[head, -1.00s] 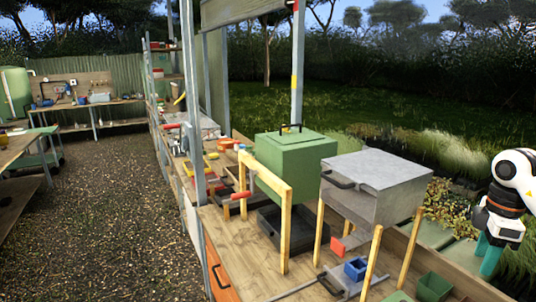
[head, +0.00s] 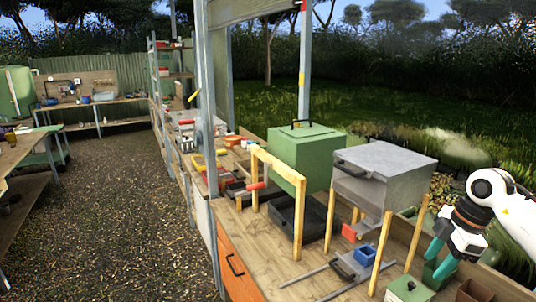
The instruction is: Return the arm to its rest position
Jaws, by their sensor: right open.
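My right gripper (head: 440,258) shows at the right edge of the head view, on a white arm with a dark wrist band. Its teal fingers are apart and point down, with nothing seen between them. It is at the right end of the workbench (head: 236,237), by a small green open bin (head: 430,277) that it partly overlaps in the picture. I cannot tell whether it touches the bin. My left gripper is not in view.
Gravel ground (head: 120,220) is open to the left.

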